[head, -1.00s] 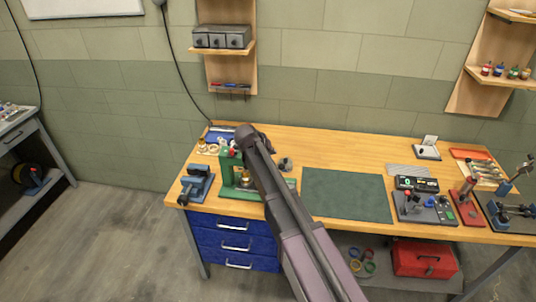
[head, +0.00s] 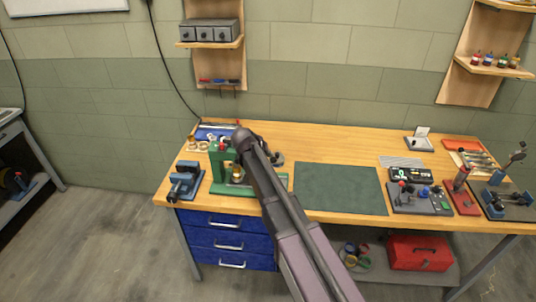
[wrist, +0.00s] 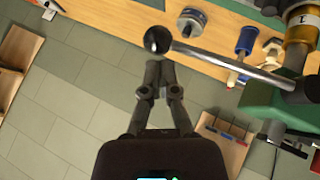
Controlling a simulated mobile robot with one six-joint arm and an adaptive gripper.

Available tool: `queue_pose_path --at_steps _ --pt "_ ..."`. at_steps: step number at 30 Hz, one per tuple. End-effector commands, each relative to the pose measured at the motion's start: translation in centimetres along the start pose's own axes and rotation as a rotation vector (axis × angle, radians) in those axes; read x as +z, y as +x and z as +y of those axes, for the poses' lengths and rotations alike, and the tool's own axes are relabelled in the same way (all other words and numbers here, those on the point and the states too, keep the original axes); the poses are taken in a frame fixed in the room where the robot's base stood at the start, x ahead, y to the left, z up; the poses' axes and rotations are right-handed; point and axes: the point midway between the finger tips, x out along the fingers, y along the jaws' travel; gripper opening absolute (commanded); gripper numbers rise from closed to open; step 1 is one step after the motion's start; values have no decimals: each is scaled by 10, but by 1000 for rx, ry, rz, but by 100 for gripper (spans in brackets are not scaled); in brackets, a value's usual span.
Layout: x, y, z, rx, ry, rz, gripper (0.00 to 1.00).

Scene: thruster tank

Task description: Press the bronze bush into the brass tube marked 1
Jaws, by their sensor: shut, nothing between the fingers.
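The green arbor press (head: 220,158) stands at the left of the bench, partly covered by my arm. Its lever is a steel rod ending in a black ball knob (wrist: 157,40) in the wrist view. My gripper (wrist: 160,70) is shut and empty, its fingertips close to the knob; I cannot tell whether they touch. The brass tube marked 1 (wrist: 302,30) is at the press, at the wrist view's upper right; a brass-coloured piece (head: 237,172) shows there in the head view. I cannot make out the bronze bush for certain. The gripper is hidden in the head view.
A blue vise (head: 186,182) stands left of the press. A green mat (head: 340,188) lies to its right, mostly clear. A blue-handled tool (wrist: 244,42) and a round metal part (wrist: 191,22) lie on the bench near the lever. Fixtures (head: 420,198) crowd the right end.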

Motion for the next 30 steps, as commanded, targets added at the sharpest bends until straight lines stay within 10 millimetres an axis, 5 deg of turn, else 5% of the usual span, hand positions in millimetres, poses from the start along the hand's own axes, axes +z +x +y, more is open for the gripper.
queue_pose_path --at_steps 30 --pt "9 8 1 -1 3 -8 0"
